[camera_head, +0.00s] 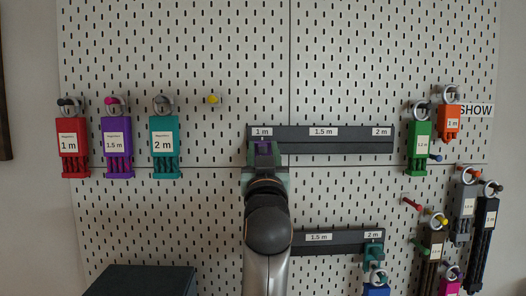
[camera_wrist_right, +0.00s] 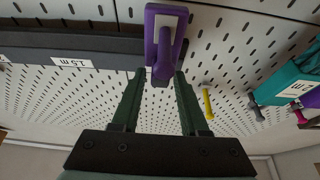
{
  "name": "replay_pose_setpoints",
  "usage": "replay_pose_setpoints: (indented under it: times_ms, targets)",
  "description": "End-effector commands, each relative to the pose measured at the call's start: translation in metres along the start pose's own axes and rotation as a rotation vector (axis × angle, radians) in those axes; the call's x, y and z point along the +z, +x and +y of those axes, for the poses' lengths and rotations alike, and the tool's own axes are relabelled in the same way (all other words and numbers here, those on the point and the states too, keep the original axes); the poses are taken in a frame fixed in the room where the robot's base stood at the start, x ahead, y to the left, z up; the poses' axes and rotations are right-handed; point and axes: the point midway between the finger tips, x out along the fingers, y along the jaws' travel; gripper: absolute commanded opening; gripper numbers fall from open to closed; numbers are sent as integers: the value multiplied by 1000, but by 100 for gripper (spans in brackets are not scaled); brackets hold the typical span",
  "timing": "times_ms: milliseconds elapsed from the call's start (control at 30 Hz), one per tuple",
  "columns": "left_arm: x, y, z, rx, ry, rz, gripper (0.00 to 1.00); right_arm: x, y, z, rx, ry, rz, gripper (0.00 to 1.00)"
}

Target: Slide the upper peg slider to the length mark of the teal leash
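The upper rail (camera_head: 350,146) is dark grey, with marks 1 m, 1.5 m and 2 m from left to right. Its purple slider (camera_head: 263,147) is at the 1 m end, partly hidden by my right gripper. The teal leash (camera_head: 164,146) hangs on the left side of the board and its tag reads 2 m. In the wrist view, my right gripper (camera_wrist_right: 160,76) is open, its fingertips on either side of the purple slider's peg (camera_wrist_right: 163,68), with gaps visible. The slider's purple body (camera_wrist_right: 180,22) sits on the rail. My left gripper is not in view.
A lower rail (camera_head: 330,239) carries a teal slider (camera_head: 374,250) near its 2 m mark. A red leash (camera_head: 73,146) and a purple leash (camera_head: 116,147) hang at left. A green leash (camera_head: 420,146) hangs just right of the upper rail. A bare yellow peg (camera_head: 212,100) stands above left.

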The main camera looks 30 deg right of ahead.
Motion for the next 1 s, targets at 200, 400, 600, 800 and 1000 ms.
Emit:
replay_pose_setpoints:
  times_ms: [200,400,600,800,1000]
  targets:
    - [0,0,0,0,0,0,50,0,0,0,0,0,0,18]
    - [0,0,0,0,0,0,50,0,0,0,0,0,0,0]
    - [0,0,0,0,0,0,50,0,0,0,0,0,0,0]
    - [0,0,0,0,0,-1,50,0,0,0,0,0,0,0]
    - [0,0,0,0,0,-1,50,0,0,0,0,0,0,0]
